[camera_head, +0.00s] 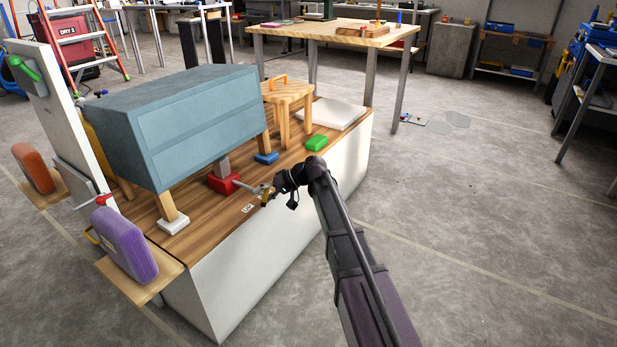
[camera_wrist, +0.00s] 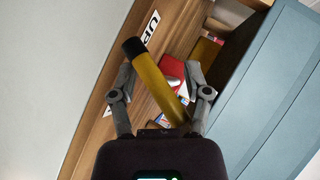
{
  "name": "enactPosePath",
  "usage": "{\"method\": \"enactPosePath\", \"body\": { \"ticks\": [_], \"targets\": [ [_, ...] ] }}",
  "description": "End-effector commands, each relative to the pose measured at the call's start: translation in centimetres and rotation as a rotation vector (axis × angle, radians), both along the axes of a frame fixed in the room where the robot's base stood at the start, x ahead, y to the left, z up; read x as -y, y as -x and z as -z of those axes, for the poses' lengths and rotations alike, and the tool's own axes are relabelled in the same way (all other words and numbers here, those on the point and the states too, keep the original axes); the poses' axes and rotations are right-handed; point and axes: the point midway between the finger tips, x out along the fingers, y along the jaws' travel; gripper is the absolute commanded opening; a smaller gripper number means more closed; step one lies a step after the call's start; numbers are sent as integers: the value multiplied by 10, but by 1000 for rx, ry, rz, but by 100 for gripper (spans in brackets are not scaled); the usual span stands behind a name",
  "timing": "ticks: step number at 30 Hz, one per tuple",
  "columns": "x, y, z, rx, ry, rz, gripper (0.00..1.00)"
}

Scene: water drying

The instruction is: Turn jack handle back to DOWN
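The red jack (camera_head: 222,184) sits on the wooden bench top under the blue-grey cabinet, with a grey block above it. Its handle points right, toward my gripper (camera_head: 269,191). In the wrist view the handle (camera_wrist: 157,80) is a yellow bar with a black end, running diagonally between the fingers of my gripper (camera_wrist: 160,80). The fingers look spread, with gaps beside the bar. The red jack body (camera_wrist: 172,70) shows partly behind the handle. A white "UP" label (camera_head: 247,208) lies on the bench top; it also shows beside the black end (camera_wrist: 151,27). No DOWN label is visible.
The cabinet (camera_head: 170,120) stands over the jack on wooden legs, one on a white block (camera_head: 173,223). A stool (camera_head: 288,97), a blue block (camera_head: 266,158) and a green block (camera_head: 316,143) are farther back.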

Motion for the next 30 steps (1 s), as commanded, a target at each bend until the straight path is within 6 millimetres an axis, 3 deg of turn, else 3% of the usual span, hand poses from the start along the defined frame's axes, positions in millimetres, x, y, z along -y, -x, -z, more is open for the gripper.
{"method": "enactPosePath", "body": {
  "ticks": [20, 30],
  "targets": [
    [1, -2, 3, -367, -284, 1, 57],
    [46, -6, -12, -361, -279, 1, 57]
  ]
}}
